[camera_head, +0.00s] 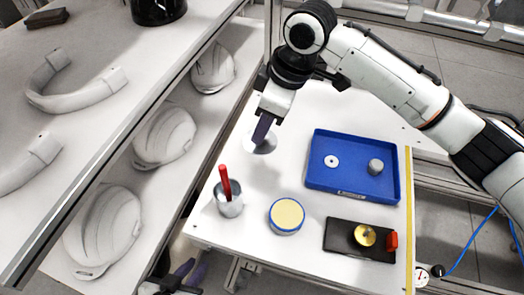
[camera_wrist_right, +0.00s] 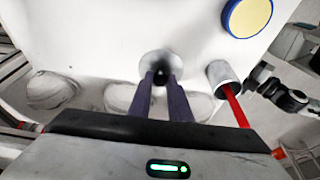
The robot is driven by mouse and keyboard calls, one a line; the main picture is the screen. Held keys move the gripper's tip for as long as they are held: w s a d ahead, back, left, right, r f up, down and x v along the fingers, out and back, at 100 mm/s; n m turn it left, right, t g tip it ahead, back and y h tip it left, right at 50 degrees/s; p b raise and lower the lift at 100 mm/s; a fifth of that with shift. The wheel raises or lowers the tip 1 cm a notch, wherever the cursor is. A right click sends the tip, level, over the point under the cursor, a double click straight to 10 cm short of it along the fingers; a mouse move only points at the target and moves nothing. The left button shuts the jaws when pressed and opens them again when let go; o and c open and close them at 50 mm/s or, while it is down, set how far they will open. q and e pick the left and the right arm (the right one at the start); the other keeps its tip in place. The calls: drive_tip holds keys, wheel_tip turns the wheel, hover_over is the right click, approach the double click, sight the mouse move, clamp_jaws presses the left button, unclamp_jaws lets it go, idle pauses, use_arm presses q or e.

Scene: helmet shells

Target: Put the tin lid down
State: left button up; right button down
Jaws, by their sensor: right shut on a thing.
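The lid also shows in the right wrist view (camera_wrist_right: 163,62), at the fingertips. I cannot tell whether it touches the table. A round tin (camera_head: 286,216) with a blue rim and pale yellow top stands nearer the front. My left gripper (camera_head: 188,271) is low at the front left, off the table, its purple fingers apart and empty.
A metal cup (camera_head: 229,204) with a red-handled tool stands near the left edge. A blue tray (camera_head: 352,188) holds a white ring and a grey cylinder. A black plate (camera_head: 343,246) carries a brass piece. White helmet shells (camera_head: 164,137) lie on the shelf at left.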

sight(266, 142)
wheel_tip(266, 142, down, 7)
drive_tip(key=shift+r, duration=0.1)
idle(0.5)
drive_tip(key=c, duration=1.6)
unclamp_jaws()
drive_tip(key=shift+c, duration=0.2)
drive_tip(key=v, duration=1.2)
